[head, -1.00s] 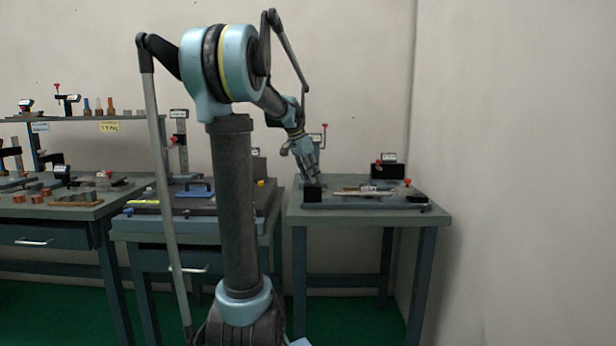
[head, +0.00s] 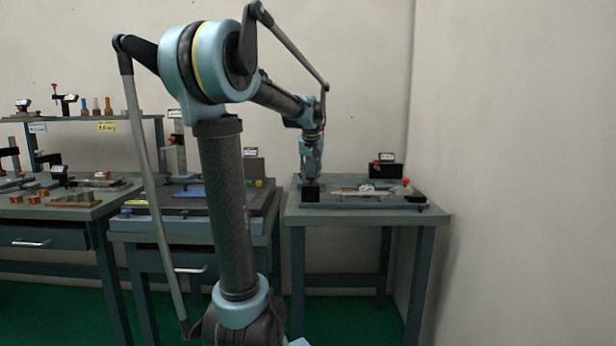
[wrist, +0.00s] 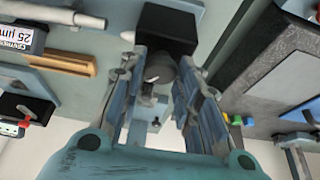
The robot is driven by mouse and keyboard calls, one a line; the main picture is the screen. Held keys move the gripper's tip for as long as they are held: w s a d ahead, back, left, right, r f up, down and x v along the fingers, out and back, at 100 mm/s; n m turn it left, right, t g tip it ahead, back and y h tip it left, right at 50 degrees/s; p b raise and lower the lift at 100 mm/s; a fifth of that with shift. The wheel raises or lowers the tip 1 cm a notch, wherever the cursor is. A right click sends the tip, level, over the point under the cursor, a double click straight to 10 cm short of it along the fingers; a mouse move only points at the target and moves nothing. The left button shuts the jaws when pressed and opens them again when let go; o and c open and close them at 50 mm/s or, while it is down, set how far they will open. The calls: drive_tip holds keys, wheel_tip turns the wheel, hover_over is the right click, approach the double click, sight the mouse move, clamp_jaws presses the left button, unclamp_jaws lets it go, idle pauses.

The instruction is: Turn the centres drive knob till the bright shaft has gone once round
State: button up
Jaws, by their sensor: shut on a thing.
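The right-hand table (head: 340,211) carries a centres device with a black block (head: 312,193) at its left end. In the wrist view the black block (wrist: 168,27) is at the top middle, and a grey round knob (wrist: 160,73) with a white mark is just below it. My gripper (wrist: 161,82) has one finger on each side of the knob and is shut on it. It also shows in the head view (head: 311,181), pointing down near the black block. I cannot clearly make out the bright shaft.
A black box with a red part (head: 385,170) stands at the back of the right table. A red-topped piece (head: 407,184) is at the device's right end. A dark slab (wrist: 265,65) lies close on the right in the wrist view. Other benches stand left.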

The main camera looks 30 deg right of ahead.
drive_tip(key=n+y, duration=0.1)
drive_tip(key=n, duration=0.2)
drive_tip(key=n+y, duration=0.1)
drive_tip(key=n, duration=0.1)
drive_tip(key=shift+d+n+t, duration=0.15)
drive_tip(key=shift+n+t, duration=0.15)
drive_tip(key=shift+n, duration=0.1)
idle(0.4)
drive_tip(key=o, duration=1.1)
drive_tip(key=shift+c, duration=0.2)
drive_tip(key=v, duration=1.1)
drive_tip(key=shift+r, duration=0.45)
drive_tip(key=shift+d, duration=0.15)
